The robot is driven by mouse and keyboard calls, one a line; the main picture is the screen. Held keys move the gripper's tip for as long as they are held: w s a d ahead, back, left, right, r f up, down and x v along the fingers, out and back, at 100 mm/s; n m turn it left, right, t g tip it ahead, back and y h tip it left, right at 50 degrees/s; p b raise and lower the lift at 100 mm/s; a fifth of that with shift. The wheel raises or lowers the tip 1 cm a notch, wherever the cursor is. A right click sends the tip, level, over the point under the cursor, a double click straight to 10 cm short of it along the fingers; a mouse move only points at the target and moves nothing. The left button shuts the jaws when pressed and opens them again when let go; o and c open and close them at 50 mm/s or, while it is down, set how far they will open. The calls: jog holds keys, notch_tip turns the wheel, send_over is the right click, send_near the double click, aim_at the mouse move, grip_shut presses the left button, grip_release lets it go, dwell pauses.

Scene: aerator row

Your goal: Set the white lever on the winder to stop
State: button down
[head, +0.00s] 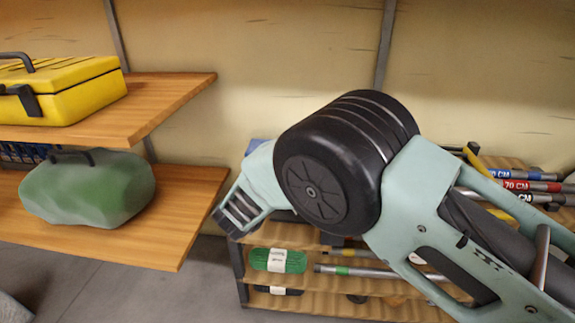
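I cannot make out the winder or its white lever in the head view. My own arm, pale green with a large black joint, fills the middle and right of the picture and hides part of what is behind it. My gripper does not show, so its opening and its place relative to the lever cannot be seen.
A yellow case (68,92) sits on the upper left wooden shelf (165,95). A green lumpy object with a dark handle (90,190) rests on the shelf below. Behind my arm, a low rack holds a green bundle (278,260) and labelled tubes (530,186).

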dwell(0.5)
jog(key=c, duration=1.5)
grip_release()
jog(key=shift+a, duration=0.1)
jog(key=p+v, duration=0.4)
jog(key=v, duration=1.3)
jog(key=shift+s+a, duration=0.1)
jog(key=shift+s, duration=0.05)
